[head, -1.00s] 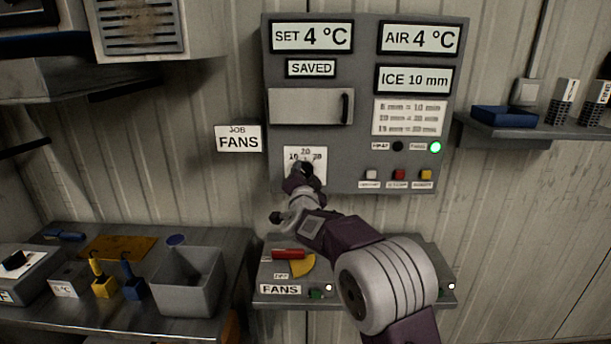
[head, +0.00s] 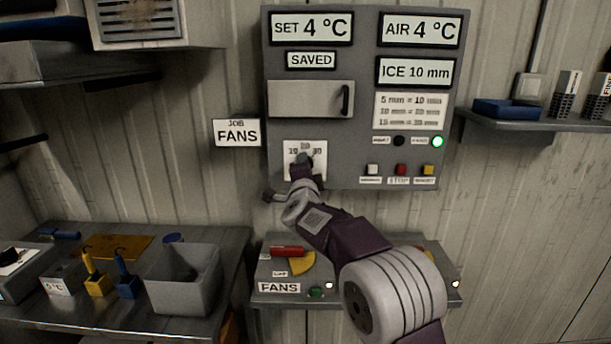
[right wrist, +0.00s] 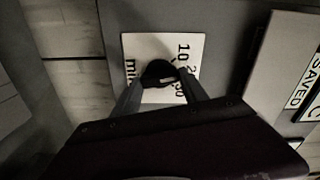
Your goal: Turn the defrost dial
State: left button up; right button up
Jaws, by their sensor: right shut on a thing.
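The defrost dial (right wrist: 158,72) is a dark knob on a white plate marked 10, 20 and 30. The plate (head: 291,172) is at the lower left of the grey control panel (head: 360,165) in the head view. My right gripper (head: 303,160) reaches up to the dial and covers much of it. In the right wrist view its two fingers (right wrist: 160,84) are closed on the dial from both sides. The dial's exact pointer position is hard to read. My left gripper is not in view.
The panel displays read SET 4 °C, AIR 4 °C, SAVED and ICE 10 mm (head: 414,73). A chart (head: 409,110) pairs ice thickness with minutes. White, red and yellow buttons (head: 401,169) sit at lower right. A shelf with a FANS label (head: 279,288) is below.

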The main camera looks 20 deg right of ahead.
jog(key=shift+m+b, duration=0.5)
jog(key=shift+m, duration=0.6)
jog(key=o, duration=1.4)
jog(key=shift+a, duration=0.1)
jog(key=b+v, duration=0.1)
jog(key=v, duration=0.8)
